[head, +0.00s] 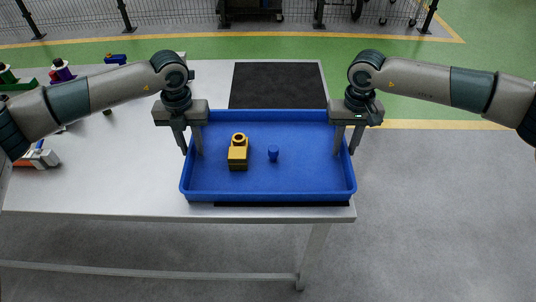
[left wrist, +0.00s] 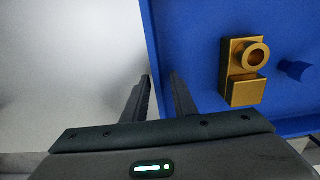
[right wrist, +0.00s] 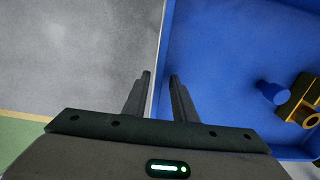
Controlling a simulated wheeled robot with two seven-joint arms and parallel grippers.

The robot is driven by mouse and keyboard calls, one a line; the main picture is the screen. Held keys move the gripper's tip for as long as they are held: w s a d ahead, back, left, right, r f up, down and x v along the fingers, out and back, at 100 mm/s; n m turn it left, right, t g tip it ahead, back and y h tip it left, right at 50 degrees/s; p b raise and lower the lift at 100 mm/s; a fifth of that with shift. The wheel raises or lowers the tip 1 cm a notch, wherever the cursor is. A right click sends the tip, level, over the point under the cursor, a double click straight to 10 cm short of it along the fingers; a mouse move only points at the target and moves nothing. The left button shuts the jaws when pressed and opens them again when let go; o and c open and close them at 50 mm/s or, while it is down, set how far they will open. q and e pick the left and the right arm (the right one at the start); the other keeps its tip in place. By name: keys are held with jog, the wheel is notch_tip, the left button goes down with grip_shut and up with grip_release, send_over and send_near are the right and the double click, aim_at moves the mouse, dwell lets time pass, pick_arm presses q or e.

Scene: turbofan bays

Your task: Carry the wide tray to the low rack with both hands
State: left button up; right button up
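The wide blue tray (head: 215,190) is at the right end of the grey table, over a dark mat. It looks level and appears to rest there. It holds a yellow block with a ring on top (head: 238,155) and a small blue peg (head: 273,153). My left gripper (head: 189,150) has its fingers apart, one on each side of the tray's left wall; the wall (left wrist: 149,40) shows between them in the left wrist view. My right gripper (head: 346,150) straddles the right wall (right wrist: 160,60) the same way, fingers apart.
The dark mat (head: 278,85) shows behind the tray. Coloured parts (head: 62,70) and an orange-and-grey item (head: 38,157) lie at the table's left. The low rack is not identifiable. Open floor (head: 440,200) lies to the right; a mesh fence (head: 170,15) stands at the back.

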pick_arm(q)
jog(key=shift+f, duration=0.2)
pick_arm(e)
jog(key=shift+f, duration=0.15)
pick_arm(q)
grip_shut()
pick_arm(e)
grip_shut()
pick_arm(q)
jog(key=shift+r, duration=0.1)
dwell(0.9)
